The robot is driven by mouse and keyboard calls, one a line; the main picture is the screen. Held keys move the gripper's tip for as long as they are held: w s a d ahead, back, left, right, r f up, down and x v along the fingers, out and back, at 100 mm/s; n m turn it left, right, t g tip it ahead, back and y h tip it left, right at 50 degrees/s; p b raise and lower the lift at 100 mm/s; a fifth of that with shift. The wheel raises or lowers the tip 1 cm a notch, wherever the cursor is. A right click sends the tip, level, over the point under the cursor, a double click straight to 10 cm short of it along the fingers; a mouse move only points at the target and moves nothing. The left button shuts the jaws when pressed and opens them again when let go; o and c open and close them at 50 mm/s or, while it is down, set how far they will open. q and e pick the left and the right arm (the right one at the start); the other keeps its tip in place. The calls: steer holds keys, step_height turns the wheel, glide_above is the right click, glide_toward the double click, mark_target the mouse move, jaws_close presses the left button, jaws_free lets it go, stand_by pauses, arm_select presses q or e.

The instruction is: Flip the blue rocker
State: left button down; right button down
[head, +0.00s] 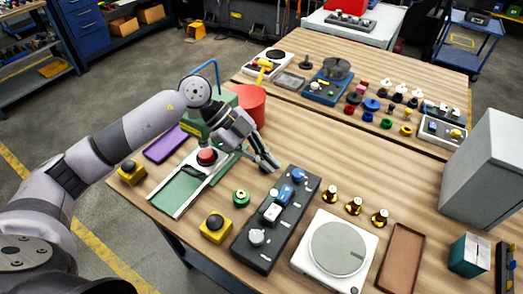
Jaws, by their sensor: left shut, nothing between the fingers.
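A dark control panel (249,258) lies on the wooden table at the centre front. On it sits a blue part (286,192) that looks like the blue rocker, with another blue piece (298,174) close behind it. A white rocker (271,212) and a pale round knob (257,236) are nearer the front of the panel. Which way the blue rocker is tilted is too small to tell. My left gripper (271,165) is shut and empty, just left of the panel's far end and apart from the blue rocker. My right gripper is out of view.
A green ring (241,197) and a yellow button box (215,228) stand left of the panel. A red cylinder (251,103) is behind my left gripper.

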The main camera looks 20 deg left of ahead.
arm_select(q)
steer(key=p, duration=0.2)
glide_above(282, 192)
steer(key=f, duration=0.2)
steer(key=s+f, duration=0.1)
steer(key=shift+d+f, duration=0.1)
steer(key=shift+f, duration=0.3)
steer(key=f, duration=0.3)
steer(key=shift+w+f, duration=0.1)
steer(key=shift+w, duration=0.25)
steer(key=shift+w+f, duration=0.1)
steer(key=shift+f, duration=0.3)
